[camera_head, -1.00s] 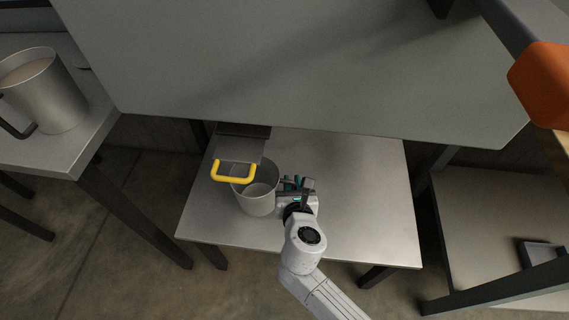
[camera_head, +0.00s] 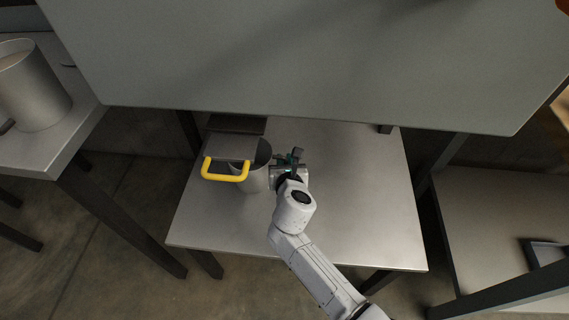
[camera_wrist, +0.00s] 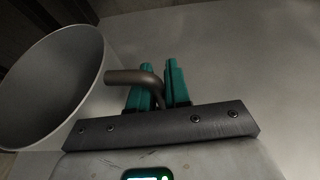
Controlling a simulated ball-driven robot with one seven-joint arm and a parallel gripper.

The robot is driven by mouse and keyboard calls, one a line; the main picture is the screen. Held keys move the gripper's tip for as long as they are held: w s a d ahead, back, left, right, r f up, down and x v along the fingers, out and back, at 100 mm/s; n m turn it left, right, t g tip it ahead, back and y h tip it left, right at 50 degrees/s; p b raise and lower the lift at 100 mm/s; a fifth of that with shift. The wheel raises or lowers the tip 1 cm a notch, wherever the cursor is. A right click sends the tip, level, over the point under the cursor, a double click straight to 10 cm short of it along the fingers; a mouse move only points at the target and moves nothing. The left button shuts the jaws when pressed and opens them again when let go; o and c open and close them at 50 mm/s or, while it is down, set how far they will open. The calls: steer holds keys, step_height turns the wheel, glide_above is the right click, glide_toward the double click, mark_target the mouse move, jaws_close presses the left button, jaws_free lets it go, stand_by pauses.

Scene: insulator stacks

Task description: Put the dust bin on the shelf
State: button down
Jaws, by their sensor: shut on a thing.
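The grey cylindrical bin (camera_head: 258,181) is over the metal table, partly behind the plate with the yellow handle. My gripper (camera_head: 287,163) is at its right side. In the wrist view, the open-topped bin (camera_wrist: 62,85) is at the left, and its curved brown handle (camera_wrist: 138,78) runs between the teal fingers of my gripper (camera_wrist: 158,80). The gripper is shut on that handle. The bin's base is partly hidden, so I cannot tell whether it touches the tabletop. Which surface is the shelf is not clear.
The metal table (camera_head: 350,215) is bare at right. A yellow handle (camera_head: 225,176) on a grey plate hangs close beside the bin. A large grey panel (camera_head: 290,65) overhangs the back. A large metal mug (camera_head: 35,88) stands on the left table; a lower surface (camera_head: 490,225) is at right.

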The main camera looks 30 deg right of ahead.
steer(key=c, duration=1.1)
jaws_free()
steer(key=shift+r, duration=0.1)
steer(key=shift+s+a+r, duration=0.1)
steer(key=shift+s+r, duration=0.05)
steer(key=p+v, duration=0.4)
steer(key=v, duration=0.7)
steer(key=shift+s+a, duration=0.2)
steer(key=shift+s, duration=0.05)
